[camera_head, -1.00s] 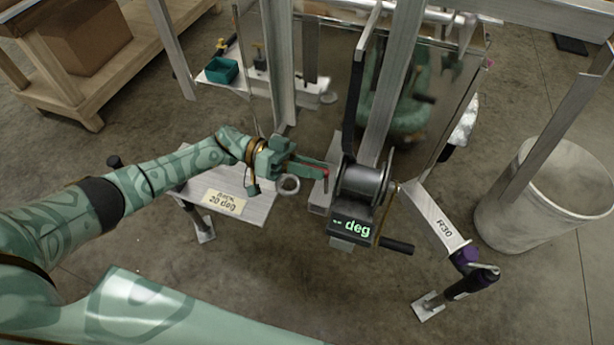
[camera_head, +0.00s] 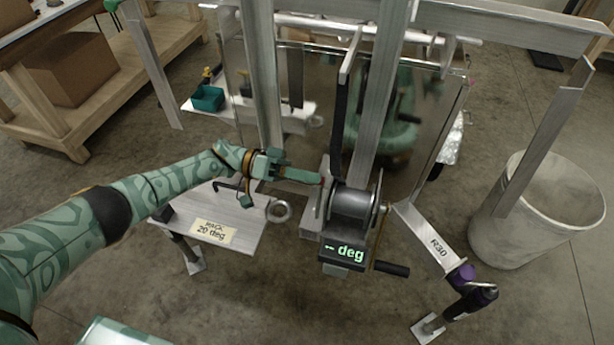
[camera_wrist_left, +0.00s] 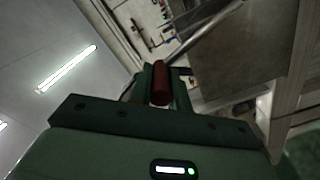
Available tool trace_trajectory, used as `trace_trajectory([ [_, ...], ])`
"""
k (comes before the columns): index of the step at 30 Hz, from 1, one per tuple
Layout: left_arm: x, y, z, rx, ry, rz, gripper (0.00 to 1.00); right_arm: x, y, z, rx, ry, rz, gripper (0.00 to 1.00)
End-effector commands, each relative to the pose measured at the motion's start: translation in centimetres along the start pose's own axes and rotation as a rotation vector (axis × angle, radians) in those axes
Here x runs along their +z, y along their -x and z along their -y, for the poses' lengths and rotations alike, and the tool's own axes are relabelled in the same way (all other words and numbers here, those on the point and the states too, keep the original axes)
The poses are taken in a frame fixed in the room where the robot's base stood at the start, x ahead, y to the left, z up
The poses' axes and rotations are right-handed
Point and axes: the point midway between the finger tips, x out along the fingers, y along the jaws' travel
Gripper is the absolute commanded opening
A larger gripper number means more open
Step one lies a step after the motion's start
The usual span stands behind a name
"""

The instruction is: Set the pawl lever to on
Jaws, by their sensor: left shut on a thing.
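The winch (camera_head: 352,206) has a grey drum on an aluminium post, with a "-- deg" display (camera_head: 343,252) and a black-handled crank (camera_head: 391,268) below. My left gripper (camera_head: 312,180) reaches in from the left beside the drum. It is shut on the red grip of the pawl lever (camera_wrist_left: 160,84), which lies between the fingers in the left wrist view. In the head view the fingers hide almost all of the lever, so its setting cannot be read. My right gripper is not in view.
A shelf (camera_head: 189,221) labelled "RACK 20 deg" and a metal ring (camera_head: 279,210) are below my left arm. A teal bin (camera_head: 207,98) sits on a plate behind. An R30 leg (camera_head: 431,243) and a large grey bin (camera_head: 530,225) stand at right.

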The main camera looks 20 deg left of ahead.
Motion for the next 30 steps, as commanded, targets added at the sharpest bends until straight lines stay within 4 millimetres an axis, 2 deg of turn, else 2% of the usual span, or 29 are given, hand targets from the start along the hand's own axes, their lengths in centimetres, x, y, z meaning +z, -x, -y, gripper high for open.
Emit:
trace_trajectory([
  [1,0.7,-0.1,0.2,-0.002,0.008,0.009,0.00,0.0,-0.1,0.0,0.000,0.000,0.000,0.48],
  [8,0.8,-0.2,0.3,-0.003,0.008,0.011,0.00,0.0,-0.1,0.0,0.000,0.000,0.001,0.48],
  [9,0.8,-0.2,0.3,-0.003,0.009,0.010,0.29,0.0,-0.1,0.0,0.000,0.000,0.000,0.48],
  [10,0.8,-0.1,0.3,-0.003,0.008,0.010,0.37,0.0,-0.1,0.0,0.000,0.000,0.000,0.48],
  [11,0.7,-0.1,0.3,-0.003,0.008,0.009,0.40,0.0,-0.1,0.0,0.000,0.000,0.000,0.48],
  [19,0.4,0.0,0.2,-0.003,0.003,0.005,0.40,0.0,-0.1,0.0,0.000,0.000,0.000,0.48],
  [22,0.4,0.7,0.2,-0.004,0.003,0.005,0.40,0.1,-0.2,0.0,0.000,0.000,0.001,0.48],
  [26,0.4,3.1,0.3,-0.007,0.004,0.004,0.40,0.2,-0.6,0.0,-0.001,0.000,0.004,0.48],
  [30,0.6,7.0,0.6,-0.008,0.006,0.005,0.40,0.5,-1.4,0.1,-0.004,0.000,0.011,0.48],
])
